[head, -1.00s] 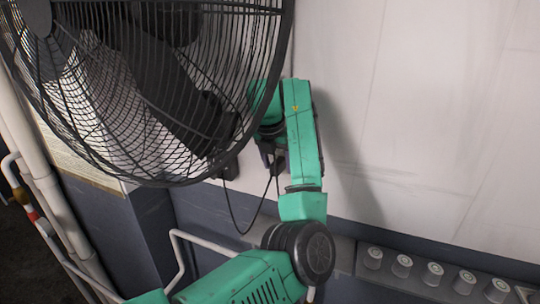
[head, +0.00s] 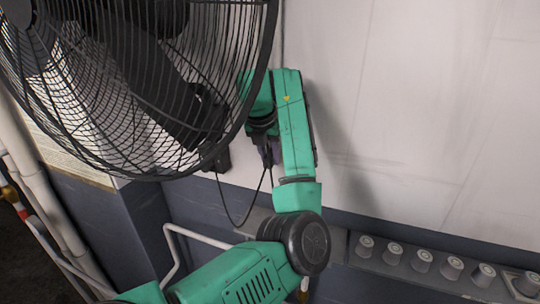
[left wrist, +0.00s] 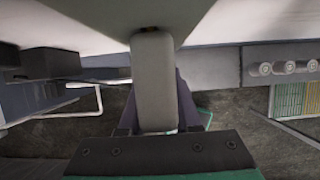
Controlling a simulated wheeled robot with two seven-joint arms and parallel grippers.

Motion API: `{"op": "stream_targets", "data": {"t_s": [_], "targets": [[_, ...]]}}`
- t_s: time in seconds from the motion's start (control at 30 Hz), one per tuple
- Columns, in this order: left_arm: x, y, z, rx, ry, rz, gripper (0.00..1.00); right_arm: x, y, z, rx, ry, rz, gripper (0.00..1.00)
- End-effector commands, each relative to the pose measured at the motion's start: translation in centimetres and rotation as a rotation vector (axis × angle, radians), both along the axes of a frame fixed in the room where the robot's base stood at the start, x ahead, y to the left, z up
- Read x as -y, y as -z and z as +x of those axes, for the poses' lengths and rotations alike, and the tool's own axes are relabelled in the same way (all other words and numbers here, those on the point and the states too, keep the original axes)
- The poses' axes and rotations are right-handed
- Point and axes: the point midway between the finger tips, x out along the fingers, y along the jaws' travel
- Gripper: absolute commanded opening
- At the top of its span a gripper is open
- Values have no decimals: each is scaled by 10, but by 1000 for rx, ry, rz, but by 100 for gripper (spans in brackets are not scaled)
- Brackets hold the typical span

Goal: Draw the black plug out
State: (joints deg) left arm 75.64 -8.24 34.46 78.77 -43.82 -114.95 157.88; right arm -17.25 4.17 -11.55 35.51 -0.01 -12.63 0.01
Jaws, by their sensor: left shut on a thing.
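My left gripper (head: 267,152) is at the wall just right of the fan, below the green wrist. It is shut on the black plug, whose body is mostly hidden by the fingers and wrist in the head view. A thin black cord (head: 233,222) hangs in a loop from the fan's side and rises to the gripper. In the left wrist view, a grey upright piece (left wrist: 154,85) stands between the dark fingers, against a pale surface with a dark slot; I cannot tell if this piece is the plug. My right gripper is not in view.
A large black caged fan (head: 130,90) fills the upper left, close beside my left wrist. A ledge with several grey knobs (head: 422,258) runs along the lower right. White pipes (head: 172,250) stand below and left. The white wall (head: 420,110) at right is clear.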

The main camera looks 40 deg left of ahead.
Motion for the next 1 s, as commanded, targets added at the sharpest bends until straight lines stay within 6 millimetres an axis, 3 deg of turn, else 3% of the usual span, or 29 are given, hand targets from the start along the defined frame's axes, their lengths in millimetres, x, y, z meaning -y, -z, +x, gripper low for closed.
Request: {"op": "stream_targets", "data": {"t_s": [0.57, 1.0], "targets": [[5, 3, -11, -7, 0, -6, 0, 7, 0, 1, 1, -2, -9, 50], [12, 1, -32, -4, 0, -4, 0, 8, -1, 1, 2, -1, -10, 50]]}}
